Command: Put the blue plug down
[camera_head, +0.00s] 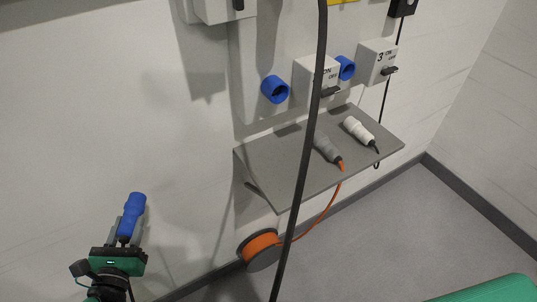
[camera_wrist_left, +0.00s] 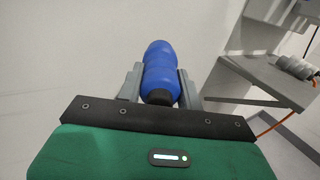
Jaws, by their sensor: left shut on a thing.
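The blue plug (camera_head: 131,214) is held upright-tilted in my left gripper (camera_head: 125,232) at the lower left, in front of the white wall. In the left wrist view the blue plug (camera_wrist_left: 160,72) sits between the two grey fingers of the gripper (camera_wrist_left: 159,88), which touch its sides. Its dark end points back toward the gripper body. The plug is off to the left of the grey shelf (camera_head: 262,160) and apart from it. My right gripper is not in view.
On the shelf lie a grey plug (camera_head: 326,148) with an orange cable and a white plug (camera_head: 358,131). Blue sockets (camera_head: 275,89) and switch boxes (camera_head: 376,62) are on the wall above. An orange cable reel (camera_head: 261,248) is below. A black cable (camera_head: 307,150) hangs across the view. The shelf's left part is bare.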

